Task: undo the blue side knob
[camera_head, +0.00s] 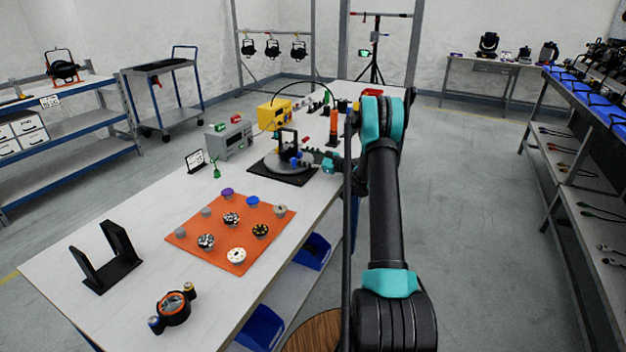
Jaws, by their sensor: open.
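A dark par can in an upright black bracket (280,138) stands on a round grey plate over a black base mat (262,174) at the middle of the workbench. A small blue knob (295,160) shows on its near side, close to my fingers. My gripper (305,160) reaches in from the right at the height of this knob and is open. The fingers partly cover the knob, and I cannot tell whether they touch it. A round black and orange part (173,308) lies at the near left of the bench, with a blue-ended piece (155,323) at its side.
An orange mat (185,240) holds several round discs, one blue (252,201). An empty black bracket (106,260) stands at the left. Bare bench lies around the mat.

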